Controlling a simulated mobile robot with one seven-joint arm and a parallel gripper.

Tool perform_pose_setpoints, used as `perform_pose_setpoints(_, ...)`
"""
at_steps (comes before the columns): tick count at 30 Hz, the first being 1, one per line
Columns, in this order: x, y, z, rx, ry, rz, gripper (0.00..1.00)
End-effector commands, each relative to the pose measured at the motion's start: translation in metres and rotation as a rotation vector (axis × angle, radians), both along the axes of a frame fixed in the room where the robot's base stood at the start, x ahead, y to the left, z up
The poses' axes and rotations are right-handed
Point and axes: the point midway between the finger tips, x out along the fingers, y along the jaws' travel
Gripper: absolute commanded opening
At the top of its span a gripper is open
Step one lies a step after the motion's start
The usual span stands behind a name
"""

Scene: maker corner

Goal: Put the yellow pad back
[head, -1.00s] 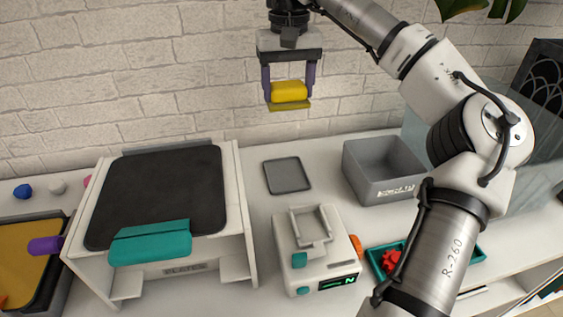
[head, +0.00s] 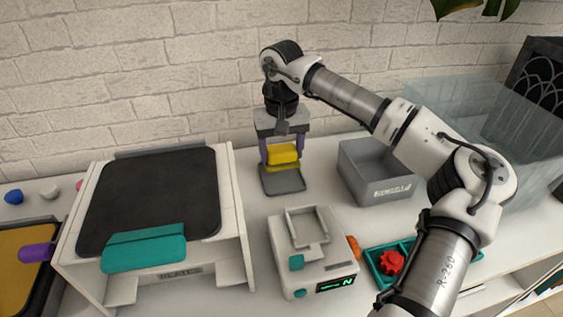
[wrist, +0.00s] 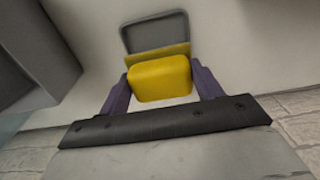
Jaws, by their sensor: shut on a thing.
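The yellow pad (head: 283,154) is a block with a thin yellow plate under it, held between the purple fingers of my gripper (head: 283,149). In the wrist view the pad (wrist: 160,79) sits between both fingers (wrist: 163,86). A grey square mat (head: 284,183) with a raised rim lies on the table just below the pad. In the wrist view the mat (wrist: 128,40) shows partly behind the pad. The pad hangs close above the mat; whether it touches I cannot tell. The back part of the mat is hidden.
A grey bin (head: 375,190) stands right of the mat. A white device with a handle (head: 313,256) stands in front. A large white stand with a dark top (head: 155,198) is at left. A teal tray (head: 377,262) holds a red part.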

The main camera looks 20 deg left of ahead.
Motion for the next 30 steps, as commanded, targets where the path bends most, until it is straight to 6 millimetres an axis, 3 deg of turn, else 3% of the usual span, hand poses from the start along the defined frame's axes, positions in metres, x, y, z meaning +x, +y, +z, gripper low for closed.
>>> perform_pose_setpoints(8, -0.001, 0.0, -0.038, 0.0, 0.002, 0.001, 0.32)
perform_pose_setpoints(19, 0.0, 0.0, -0.043, -0.001, 0.001, 0.001, 0.32)
perform_pose_setpoints(20, 0.0, 0.0, -0.043, -0.001, 0.001, 0.001, 0.66)
perform_pose_setpoints(21, 0.0, 0.0, -0.042, -0.001, 0.001, 0.001, 0.71)
perform_pose_setpoints(25, 0.0, 0.0, -0.042, -0.001, 0.001, 0.0, 0.86)
perform_pose_setpoints(30, 0.0, 0.0, -0.042, -0.001, 0.001, 0.0, 0.86)
